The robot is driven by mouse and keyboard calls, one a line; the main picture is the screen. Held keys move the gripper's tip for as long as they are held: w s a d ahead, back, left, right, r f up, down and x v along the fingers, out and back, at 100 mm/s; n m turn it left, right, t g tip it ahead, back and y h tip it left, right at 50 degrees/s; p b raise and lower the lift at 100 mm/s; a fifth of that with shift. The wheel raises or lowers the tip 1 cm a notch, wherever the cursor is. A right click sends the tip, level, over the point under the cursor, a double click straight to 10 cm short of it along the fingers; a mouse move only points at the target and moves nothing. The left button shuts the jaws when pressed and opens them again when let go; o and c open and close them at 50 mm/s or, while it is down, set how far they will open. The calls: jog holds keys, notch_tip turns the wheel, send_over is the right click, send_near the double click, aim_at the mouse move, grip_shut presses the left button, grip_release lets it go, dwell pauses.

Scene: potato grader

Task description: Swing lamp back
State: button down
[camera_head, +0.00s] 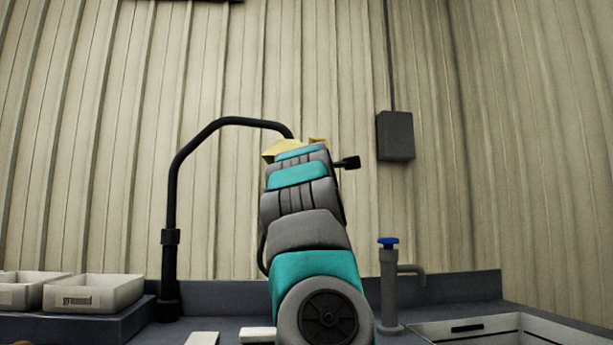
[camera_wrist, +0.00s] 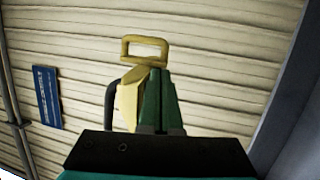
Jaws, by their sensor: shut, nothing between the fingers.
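The lamp's black post (camera_head: 170,220) stands at the back left of the bench, and its bent arm reaches right at the top. The yellow lamp head (camera_head: 275,149) hangs at the end of that arm, largely hidden behind my arm. In the wrist view the yellow head (camera_wrist: 128,98) is just left of my gripper (camera_wrist: 158,72), with the black lamp arm (camera_wrist: 111,98) beyond. A yellow loop handle (camera_wrist: 145,49) shows above the fingertips. My green fingers are shut and empty, close beside the head; I cannot tell whether they touch it. My arm hides the gripper in the head view.
Pale trays (camera_head: 93,291) stand on a raised ledge at left. A grey pipe with a blue knob (camera_head: 388,243) stands right of my arm, near a white bin (camera_head: 510,323). A grey box (camera_head: 395,136) and a blue sign (camera_wrist: 47,97) are on the ribbed wall.

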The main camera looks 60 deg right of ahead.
jog(key=b+v, duration=0.5)
jog(key=v, duration=0.4)
jog(key=shift+s+b, duration=0.3)
jog(key=shift+b, duration=0.1)
jog(key=shift+d, duration=0.1)
